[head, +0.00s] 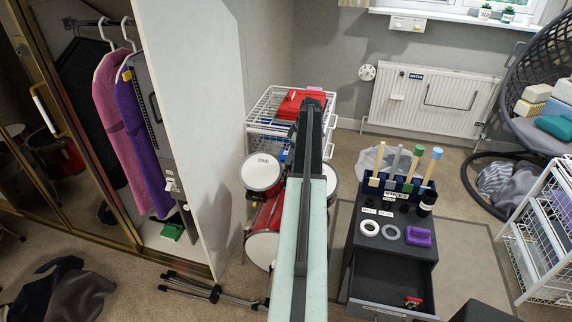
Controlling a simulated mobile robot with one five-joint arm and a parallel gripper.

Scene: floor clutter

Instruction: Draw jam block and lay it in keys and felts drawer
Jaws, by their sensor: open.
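A purple block (418,237), which looks like the jam block, lies on top of the dark cabinet at the right, beside two rings. Below it a dark drawer (385,278) is pulled open. Its front label (383,308) is too small to read surely. A small red item (413,302) is inside the drawer near its front right. My arm reaches up the middle of the view. My gripper (313,104) is at its far end, dark and seen from behind, left of the cabinet and in front of the wire cart. It is open, apart from the purple block.
A rack of mallets (398,185) and a dark bottle (427,203) stand behind the rings. A red drum set (264,235) stands left of my arm. A wire cart (265,110) is beyond it. A black stand (205,289) lies on the floor. Another wire cart (545,245) stands right.

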